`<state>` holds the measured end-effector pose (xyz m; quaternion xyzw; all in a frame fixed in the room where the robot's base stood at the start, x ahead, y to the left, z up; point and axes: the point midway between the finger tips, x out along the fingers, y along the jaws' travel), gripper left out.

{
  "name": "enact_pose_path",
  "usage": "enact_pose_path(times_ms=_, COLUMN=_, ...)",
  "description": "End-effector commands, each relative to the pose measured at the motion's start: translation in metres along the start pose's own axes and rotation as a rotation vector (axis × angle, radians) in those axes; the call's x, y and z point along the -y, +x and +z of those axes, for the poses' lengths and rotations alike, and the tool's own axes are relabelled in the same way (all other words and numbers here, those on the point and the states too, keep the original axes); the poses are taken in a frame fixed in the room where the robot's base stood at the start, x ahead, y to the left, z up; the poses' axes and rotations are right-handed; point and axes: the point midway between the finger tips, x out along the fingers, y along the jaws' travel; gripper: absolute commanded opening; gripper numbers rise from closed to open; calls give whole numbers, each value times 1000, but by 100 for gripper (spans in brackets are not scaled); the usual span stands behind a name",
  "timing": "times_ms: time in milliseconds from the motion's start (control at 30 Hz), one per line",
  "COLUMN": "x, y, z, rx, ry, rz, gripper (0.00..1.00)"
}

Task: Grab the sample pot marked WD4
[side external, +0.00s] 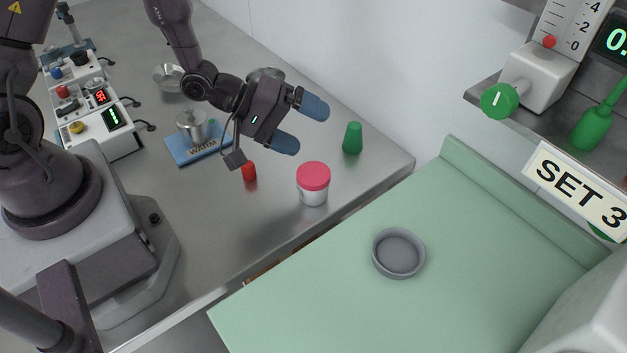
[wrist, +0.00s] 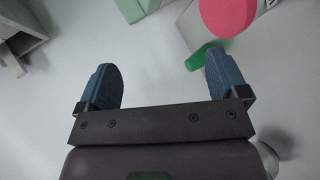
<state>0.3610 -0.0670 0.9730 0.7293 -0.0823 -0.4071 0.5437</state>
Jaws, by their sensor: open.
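A white sample pot with a pinkish-red lid (side external: 313,180) stands upright on the grey metal counter (side external: 225,225), near its front edge. No WD4 marking is readable on it. The lid also shows at the top right of the wrist view (wrist: 229,14), cut off by the frame edge, with part of a pale label beside it. My gripper (side external: 309,129) is open and empty, with two blue fingers, above and to the left of the pot in the side view. In the wrist view the gap between the fingers (wrist: 160,66) is empty, and the lid lies beyond the right finger.
A green cup (side external: 353,138) stands right of the pot, and a small red object (side external: 249,171) stands left. A metal pot on a blue WARM plate (side external: 212,150) is farther left. A grey dish (side external: 398,253) sits on the green padded surface (side external: 480,260). A wall (side external: 370,70) rises behind.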

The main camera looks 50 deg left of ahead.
Motion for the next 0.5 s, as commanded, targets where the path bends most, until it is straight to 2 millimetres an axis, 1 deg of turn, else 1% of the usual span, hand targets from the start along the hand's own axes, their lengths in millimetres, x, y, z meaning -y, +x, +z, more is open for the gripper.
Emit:
enact_pose_path(times_ms=33, x=6, y=6, z=14, rx=50, ry=-126, rz=74, gripper=92)
enact_pose_path(times_ms=100, x=7, y=10, z=31, rx=120, ry=-308, rz=194, gripper=92)
enact_pose_path(times_ms=167, x=5, y=10, z=44, rx=182, ry=-474, rz=301, gripper=92)
enact_pose_path(times_ms=233, x=2, y=7, z=56, rx=255, ry=-675, rz=428, gripper=92)
enact_pose_path(times_ms=300, x=0, y=1, z=62, rx=315, ry=-880, rz=550, gripper=92)
enact_pose_path(times_ms=367, x=3, y=-2, z=63, rx=344, ry=-1050, rz=642, gripper=92)
enact_pose_path(times_ms=433, x=13, y=-3, z=60, rx=338, ry=-1233, rz=724, gripper=92)
enact_pose_path(times_ms=500, x=29, y=1, z=54, rx=288, ry=-1384, rz=770, gripper=92)
